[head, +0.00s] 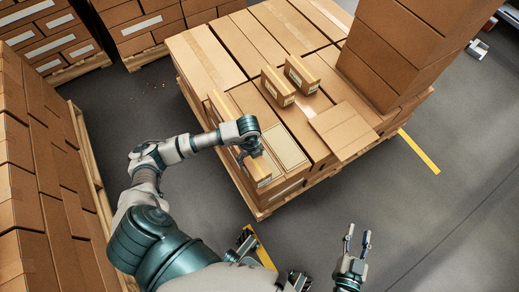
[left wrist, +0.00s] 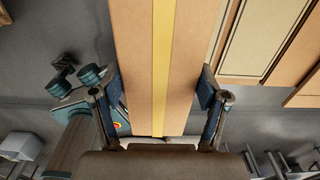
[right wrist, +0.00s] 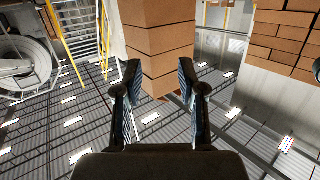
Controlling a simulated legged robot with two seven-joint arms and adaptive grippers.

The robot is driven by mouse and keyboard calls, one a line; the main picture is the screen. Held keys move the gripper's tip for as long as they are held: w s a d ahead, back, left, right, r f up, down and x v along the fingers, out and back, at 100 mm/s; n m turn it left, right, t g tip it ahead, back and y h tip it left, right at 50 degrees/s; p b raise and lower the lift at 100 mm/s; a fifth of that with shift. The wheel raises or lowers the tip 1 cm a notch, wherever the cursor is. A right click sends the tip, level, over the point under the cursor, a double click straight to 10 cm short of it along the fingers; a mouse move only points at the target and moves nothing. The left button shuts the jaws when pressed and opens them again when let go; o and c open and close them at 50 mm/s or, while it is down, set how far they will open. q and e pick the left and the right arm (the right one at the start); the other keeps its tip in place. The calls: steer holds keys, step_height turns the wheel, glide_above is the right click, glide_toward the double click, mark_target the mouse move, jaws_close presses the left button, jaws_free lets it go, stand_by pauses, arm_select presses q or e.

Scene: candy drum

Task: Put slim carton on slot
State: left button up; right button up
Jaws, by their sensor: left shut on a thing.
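The slim carton (head: 220,106) is a long, narrow brown box with a yellow tape strip along it. My left gripper (head: 249,153) is shut across its width near the near end. In the left wrist view the carton (left wrist: 140,50) runs between the two fingers (left wrist: 160,100). A pale rectangle with a dark outline (head: 285,148), which looks like the slot, lies on the pallet load just right of the carton; it also shows in the left wrist view (left wrist: 258,35). I cannot tell whether the carton touches the load. My right gripper (head: 357,240) is open and empty, off the load's near side.
Two small cartons (head: 278,88) (head: 300,76) stand on the load behind the rectangle. A flat carton (head: 343,130) lies to the right, before a tall carton stack (head: 400,50). Another stacked pallet (head: 30,190) is at left. The floor at right (head: 440,210) is clear.

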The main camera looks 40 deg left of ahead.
arm_select(q)
steer(key=w+f+b, duration=0.1)
steer(key=w+f, duration=0.1)
steer(key=w, duration=0.1)
steer(key=w+f+b, duration=0.1)
steer(key=w+f, duration=0.1)
steer(key=shift+w+a+b, duration=0.15)
steer(key=shift+w+b, duration=0.1)
steer(key=shift+b, duration=0.1)
steer(key=shift+a, duration=0.1)
steer(key=shift+r, duration=0.1)
steer(key=o, duration=1.2)
steer(key=shift+d, duration=0.2)
steer(key=o, duration=0.3)
steer(key=shift+d, duration=0.15)
steer(key=shift+o, duration=0.2)
steer(key=shift+d+r, duration=0.1)
arm_select(e)
step_height(320, 180, up, 7)
steer(key=t+y, duration=0.1)
steer(key=t, duration=0.4)
steer(key=shift+s+d+m+t, duration=0.2)
steer(key=shift+d+m+t, duration=0.1)
steer(key=shift+t, duration=0.1)
